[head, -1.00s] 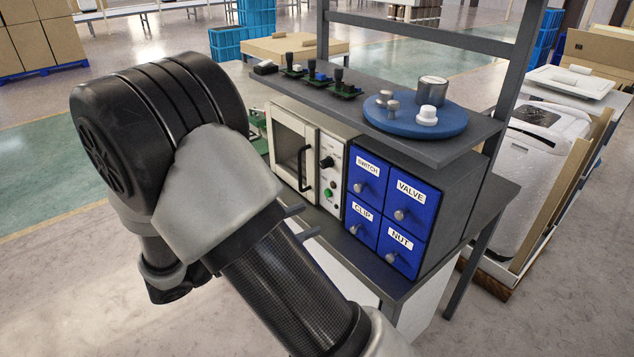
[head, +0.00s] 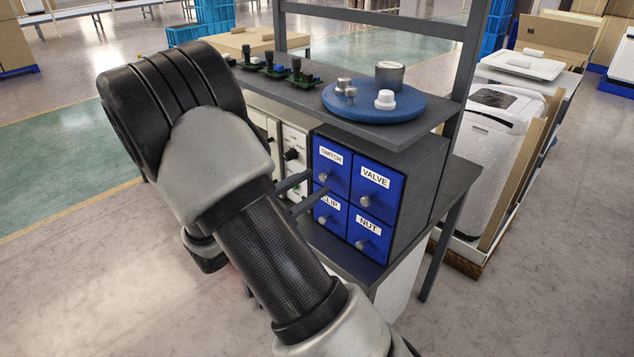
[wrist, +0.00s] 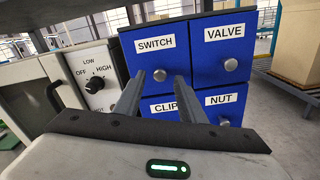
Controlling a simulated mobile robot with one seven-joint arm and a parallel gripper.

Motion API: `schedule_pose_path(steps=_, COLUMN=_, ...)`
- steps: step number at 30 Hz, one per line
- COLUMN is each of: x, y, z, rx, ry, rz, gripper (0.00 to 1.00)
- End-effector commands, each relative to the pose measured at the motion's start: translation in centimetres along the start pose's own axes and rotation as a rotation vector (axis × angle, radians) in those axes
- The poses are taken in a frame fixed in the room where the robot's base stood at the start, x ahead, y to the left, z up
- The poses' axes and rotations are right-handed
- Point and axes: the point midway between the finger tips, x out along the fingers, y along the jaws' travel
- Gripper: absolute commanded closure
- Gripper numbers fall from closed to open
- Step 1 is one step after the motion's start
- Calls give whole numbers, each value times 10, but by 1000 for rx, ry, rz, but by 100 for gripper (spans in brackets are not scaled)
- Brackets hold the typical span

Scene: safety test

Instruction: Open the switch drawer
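The switch drawer (head: 334,160) is the upper left of several blue drawers and looks shut, flush with the others. Its front, labelled SWITCH, also shows in the wrist view (wrist: 150,57). Its small round grey knob (wrist: 160,75) sits low on the front. My gripper (wrist: 160,79) is open, with one finger on each side of the knob in the wrist view. In the head view my gripper (head: 318,181) reaches the drawer fronts from the left, its tips close to the knob. I cannot tell whether the fingers touch the knob.
The valve drawer (head: 377,183), clip drawer (head: 331,217) and nut drawer (head: 367,239) are beside and below, with knobs of their own. A white appliance with a dial (wrist: 93,86) stands left of them. A shelf with a blue turntable (head: 372,108) overhangs the drawers.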

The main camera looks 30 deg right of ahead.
Motion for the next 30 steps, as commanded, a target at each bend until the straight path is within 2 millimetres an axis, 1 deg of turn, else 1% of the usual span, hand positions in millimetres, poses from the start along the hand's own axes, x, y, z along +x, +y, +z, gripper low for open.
schedule_pose_path(steps=1, x=8, y=0, z=0, rx=1, ry=0, rz=-3, gripper=63)
schedule_pose_path(steps=6, x=21, y=0, z=0, rx=1, ry=0, rz=-1, gripper=63)
schedule_pose_path(steps=9, x=24, y=0, z=0, rx=1, ry=1, rz=-1, gripper=63)
schedule_pose_path(steps=16, x=24, y=0, z=0, rx=1, ry=1, rz=0, gripper=63)
schedule_pose_path(steps=20, x=24, y=0, z=0, rx=1, ry=1, rz=0, gripper=85)
schedule_pose_path(steps=21, x=24, y=0, z=0, rx=1, ry=1, rz=0, gripper=92)
schedule_pose_path(steps=22, x=24, y=0, z=0, rx=1, ry=1, rz=0, gripper=97)
schedule_pose_path(steps=23, x=24, y=0, z=0, rx=1, ry=1, rz=0, gripper=100)
schedule_pose_path(steps=28, x=24, y=0, z=0, rx=0, ry=1, rz=0, gripper=100)
schedule_pose_path(steps=30, x=20, y=1, z=0, rx=1, ry=1, rz=1, gripper=100)
